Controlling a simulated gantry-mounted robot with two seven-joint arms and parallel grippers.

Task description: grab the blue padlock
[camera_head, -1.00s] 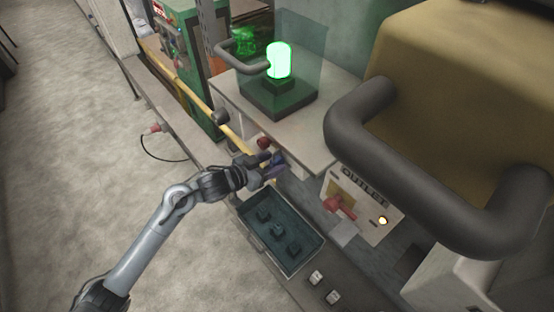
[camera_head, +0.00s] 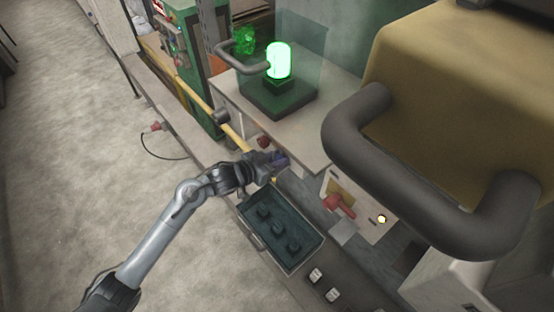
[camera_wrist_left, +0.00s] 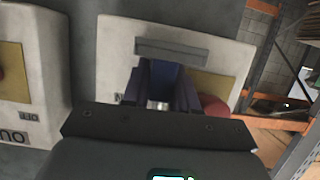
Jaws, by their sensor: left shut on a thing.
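The blue padlock (camera_wrist_left: 166,82) is between the fingers of my left gripper, with a small bright metal part at its lower end in the wrist view. In the head view it is a small blue-violet patch (camera_head: 282,161), partly hidden by the gripper. My left gripper (camera_head: 274,163) is shut on the padlock, in front of the machine's light panel and just above the far end of the blue tray. In the wrist view a white panel box (camera_wrist_left: 112,45) with a grey slot stands right behind the padlock. My right gripper is not in view.
A blue tray (camera_head: 301,263) with several dark blocks lies below the gripper. A red switch handle (camera_head: 339,206) is on a panel to the right. A red knob (camera_head: 263,141) and a yellow rail (camera_head: 197,99) are close by. A glowing green lamp (camera_head: 279,60) stands on the shelf.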

